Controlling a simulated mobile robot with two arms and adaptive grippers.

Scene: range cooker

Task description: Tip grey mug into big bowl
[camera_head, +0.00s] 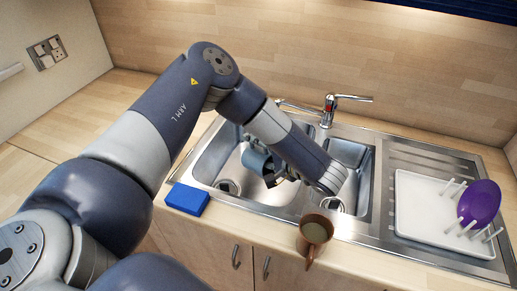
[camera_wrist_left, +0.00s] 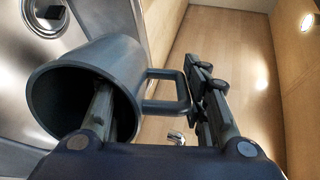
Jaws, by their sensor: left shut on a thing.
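The grey mug (camera_head: 257,160) is in my left gripper (camera_head: 277,178), above the sink's big bowl (camera_head: 226,152), the large left basin. In the left wrist view the mug (camera_wrist_left: 112,62) lies tilted, its mouth toward the camera and lower left. Its inside is dark and I see no liquid in it. My left gripper (camera_wrist_left: 160,115) has one finger at the mug's mouth, seemingly inside, and the other beside the handle (camera_wrist_left: 170,92). The gripper is shut on the mug. My arm covers part of the big bowl. My right gripper is not in view.
A brown mug (camera_head: 314,233) with liquid stands on the front counter edge. A blue sponge (camera_head: 187,198) lies left of it. The tap (camera_head: 328,110) rises behind the basins. A smaller basin (camera_head: 350,155) and a white rack (camera_head: 420,205) with a purple dish (camera_head: 479,202) are at right.

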